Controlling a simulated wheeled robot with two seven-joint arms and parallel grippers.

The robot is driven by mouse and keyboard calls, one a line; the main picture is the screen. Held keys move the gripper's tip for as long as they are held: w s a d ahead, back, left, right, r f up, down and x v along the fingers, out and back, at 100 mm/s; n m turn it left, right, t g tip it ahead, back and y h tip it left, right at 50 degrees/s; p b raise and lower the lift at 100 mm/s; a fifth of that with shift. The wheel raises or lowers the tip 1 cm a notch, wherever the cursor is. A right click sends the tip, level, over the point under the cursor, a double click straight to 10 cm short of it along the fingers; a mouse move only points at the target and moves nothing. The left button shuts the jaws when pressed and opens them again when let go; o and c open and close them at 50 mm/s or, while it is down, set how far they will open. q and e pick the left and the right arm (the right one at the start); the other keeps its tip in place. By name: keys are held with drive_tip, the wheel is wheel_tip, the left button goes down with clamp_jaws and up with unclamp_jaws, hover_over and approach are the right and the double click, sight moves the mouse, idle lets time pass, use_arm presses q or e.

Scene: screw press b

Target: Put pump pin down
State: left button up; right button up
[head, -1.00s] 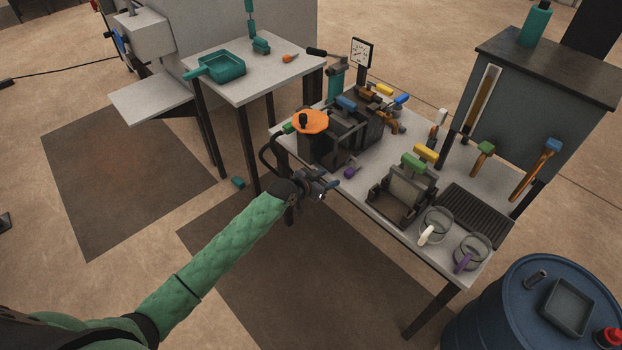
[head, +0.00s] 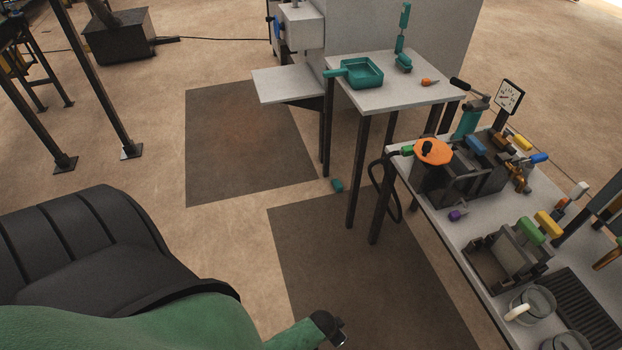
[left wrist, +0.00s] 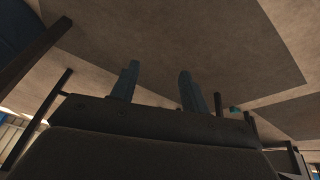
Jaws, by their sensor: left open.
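My left gripper (left wrist: 158,72) shows in the left wrist view with its two dark fingers apart and nothing between them, over bare floor. In the head view my left arm comes in at the bottom and its wrist is at the lower edge, away from the worktable (head: 440,237); the fingers are barely visible there. A small purple piece (head: 455,215) lies on the table's near left part, below the orange-topped unit (head: 433,151). I cannot tell for sure that it is the pump pin. The teal pump cylinder (head: 468,122) with a black handle stands behind. My right gripper is out of view.
A side table (head: 400,97) holds a teal tray (head: 361,73) and a small orange-handled item (head: 429,82). A black hose (head: 374,180) hangs off the worktable's left side. A teal block (head: 338,186) lies on the floor. Dark mats (head: 350,260) and open floor lie left of the table.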

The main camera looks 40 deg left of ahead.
use_arm(q)
drive_tip(key=s+a+f+g+y, duration=0.1)
drive_tip(key=s+f, duration=0.4)
drive_tip(key=s, duration=0.7)
drive_tip(key=shift+s+a+n+g, duration=0.35)
drive_tip(key=shift+a+n+g, duration=0.05)
drive_tip(key=shift+g, duration=0.3)
